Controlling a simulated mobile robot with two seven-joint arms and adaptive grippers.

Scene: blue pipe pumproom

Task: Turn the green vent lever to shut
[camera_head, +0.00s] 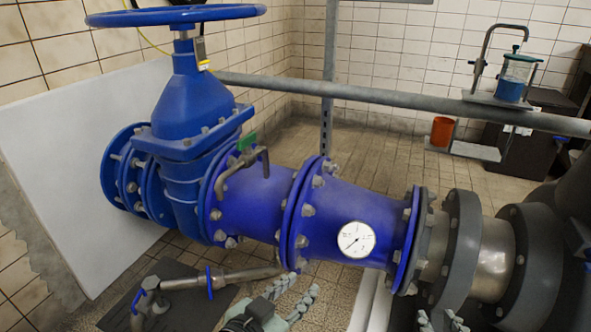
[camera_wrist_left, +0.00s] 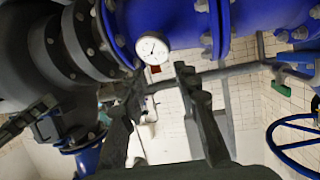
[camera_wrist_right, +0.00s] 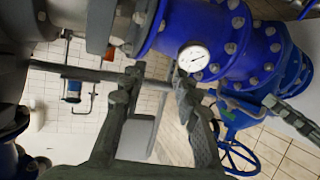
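The green vent lever (camera_head: 246,142) sits on a small bent metal vent pipe (camera_head: 238,168) on top of the blue pipe, beside the gate valve. It also shows at the right of the left wrist view (camera_wrist_left: 283,87). My left gripper (camera_head: 292,292) is low in the head view, in front of and below the blue pipe, well apart from the lever. Its fingers are open and empty in the left wrist view (camera_wrist_left: 157,76). My right gripper (camera_head: 440,321) is at the bottom edge, further right. Its fingers are apart and empty in the right wrist view (camera_wrist_right: 155,80).
A large blue gate valve with a handwheel (camera_head: 176,14) stands left of the lever. A white gauge (camera_head: 356,239) is on the blue pipe (camera_head: 340,210). A grey rail (camera_head: 400,97) runs behind.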

